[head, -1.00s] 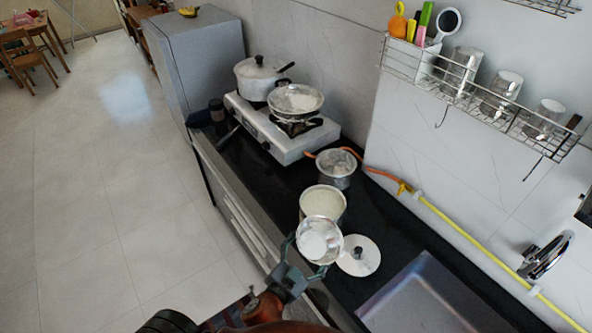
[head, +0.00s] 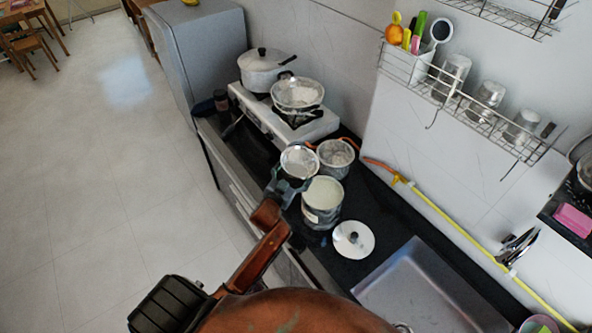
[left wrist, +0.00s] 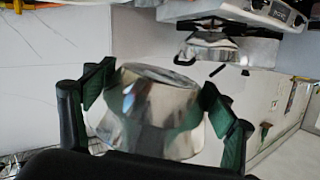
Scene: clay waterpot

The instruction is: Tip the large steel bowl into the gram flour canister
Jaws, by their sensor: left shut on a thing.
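My left gripper (head: 292,178) is shut on a steel bowl (head: 299,161), with a finger on either side of it. In the left wrist view the shiny bowl (left wrist: 150,112) sits between the green fingers. In the head view its open top shows a pale inside; I cannot tell how full it is. The gram flour canister (head: 322,204) is an open metal cylinder on the black counter, pale inside. The bowl is up and left of its mouth in the head view, not over it. My right gripper is not in view.
The canister's lid (head: 353,240) lies beside it, left of the sink (head: 425,290). A small steel pot (head: 335,158) stands just behind the canister. A stove (head: 275,125) holds a lidded pot (head: 266,68) and a wide steel bowl (head: 298,97). A wire rack (head: 470,105) hangs on the wall.

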